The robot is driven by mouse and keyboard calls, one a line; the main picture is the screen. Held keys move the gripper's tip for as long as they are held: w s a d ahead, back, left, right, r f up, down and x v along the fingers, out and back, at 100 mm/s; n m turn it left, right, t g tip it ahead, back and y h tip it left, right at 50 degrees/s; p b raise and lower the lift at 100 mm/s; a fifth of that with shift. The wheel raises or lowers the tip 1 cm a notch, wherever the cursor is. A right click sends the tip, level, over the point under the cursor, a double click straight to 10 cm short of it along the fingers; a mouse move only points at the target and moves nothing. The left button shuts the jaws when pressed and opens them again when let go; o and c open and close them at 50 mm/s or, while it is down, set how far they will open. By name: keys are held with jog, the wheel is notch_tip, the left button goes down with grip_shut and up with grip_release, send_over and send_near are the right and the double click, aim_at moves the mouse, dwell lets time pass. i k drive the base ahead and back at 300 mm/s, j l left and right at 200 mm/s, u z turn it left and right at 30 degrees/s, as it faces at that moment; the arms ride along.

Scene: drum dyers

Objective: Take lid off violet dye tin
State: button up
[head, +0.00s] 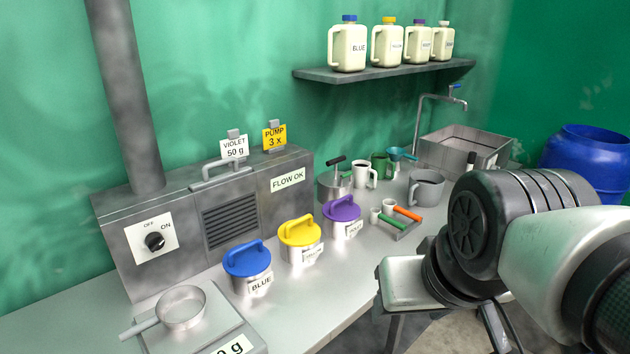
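The violet dye tin (342,228) stands on the bench at the right end of a row of three tins. Its purple lid (341,207) with an arched handle is seated on top. The label on its front is too small to read fully. My arm comes in from the right, and the pale end part of it, my gripper (425,288), hangs in front of the bench edge, to the right of and nearer than the violet tin. It is apart from the tin. Its fingers cannot be made out clearly, and I see nothing held.
The yellow-lidded tin (300,242) and blue-lidded tin (248,268) stand close to the left. A tray with orange and green handled tools (402,218) and mugs (427,188) lie to the right. A grey machine (215,215) stands behind, and a pan on a scale (181,308) front left.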

aim_at(341, 211)
jog(key=i+l+u, duration=0.1)
jog(key=u, duration=0.25)
jog(key=l+u, duration=0.1)
jog(key=u, duration=0.25)
jog(key=i+l+u, duration=0.2)
jog(key=l, duration=0.15)
jog(key=l+u, duration=0.15)
jog(key=l, duration=0.2)
jog(key=i+l+u, duration=0.2)
jog(key=l, duration=1)
jog(key=i+l, duration=0.15)
jog(key=l, duration=0.7)
jog(key=u, duration=0.05)
